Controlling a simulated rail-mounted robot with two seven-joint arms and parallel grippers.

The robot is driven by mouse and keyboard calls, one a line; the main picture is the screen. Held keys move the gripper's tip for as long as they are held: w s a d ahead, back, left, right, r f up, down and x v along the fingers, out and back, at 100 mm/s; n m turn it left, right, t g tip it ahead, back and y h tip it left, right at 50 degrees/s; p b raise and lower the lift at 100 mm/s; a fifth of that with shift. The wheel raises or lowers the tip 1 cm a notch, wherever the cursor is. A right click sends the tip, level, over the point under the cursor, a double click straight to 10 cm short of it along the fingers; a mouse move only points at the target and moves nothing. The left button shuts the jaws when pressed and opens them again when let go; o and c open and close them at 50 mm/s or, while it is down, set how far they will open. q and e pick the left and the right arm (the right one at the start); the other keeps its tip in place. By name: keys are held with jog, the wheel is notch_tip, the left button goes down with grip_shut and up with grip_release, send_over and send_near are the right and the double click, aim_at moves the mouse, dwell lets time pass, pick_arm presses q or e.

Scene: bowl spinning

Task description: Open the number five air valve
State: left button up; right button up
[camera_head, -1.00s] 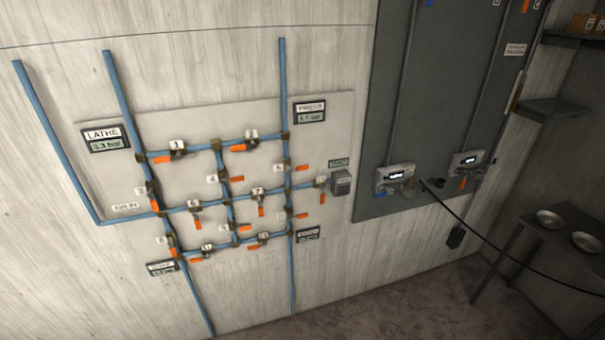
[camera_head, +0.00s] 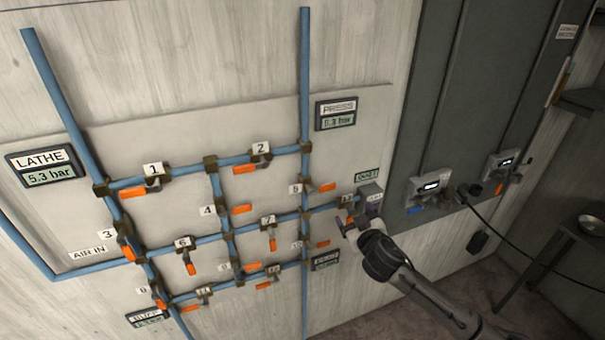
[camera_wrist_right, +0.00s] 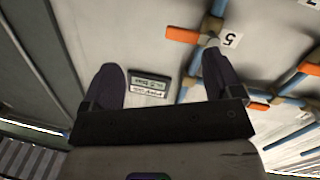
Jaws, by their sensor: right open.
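The number five air valve sits on the right vertical blue pipe of the wall panel, with a white "5" label beside it. Its orange handle (camera_head: 323,188) points right, across the pipe. In the right wrist view the number five handle (camera_wrist_right: 183,35) and its "5" label (camera_wrist_right: 231,40) show at the top, just beyond the right-hand finger. My right gripper (camera_head: 350,224) is open and empty, below and right of the handle and apart from it. In the wrist view its two dark fingers (camera_wrist_right: 160,72) are spread wide. My left gripper is in no view.
Other orange-handled valves crowd the pipe grid, with the number four handle (camera_head: 241,209) to the left. A grey outlet box (camera_head: 370,197) is close to my right gripper. PRESS (camera_head: 336,113) and LATHE (camera_head: 46,165) displays flank the grid.

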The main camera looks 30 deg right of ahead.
aim_at(328, 189)
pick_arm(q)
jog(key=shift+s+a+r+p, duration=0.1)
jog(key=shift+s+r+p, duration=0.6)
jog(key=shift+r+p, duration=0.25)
pick_arm(e)
jog(key=w, duration=0.4)
jog(key=w+m+t+y, duration=0.1)
jog(key=w, duration=0.3)
jog(key=w+r+m+y, duration=0.1)
jog(key=w, duration=0.4)
jog(key=shift+w+d+r+t, duration=0.1)
jog(key=shift+d+t, duration=0.05)
jog(key=shift+t, duration=0.15)
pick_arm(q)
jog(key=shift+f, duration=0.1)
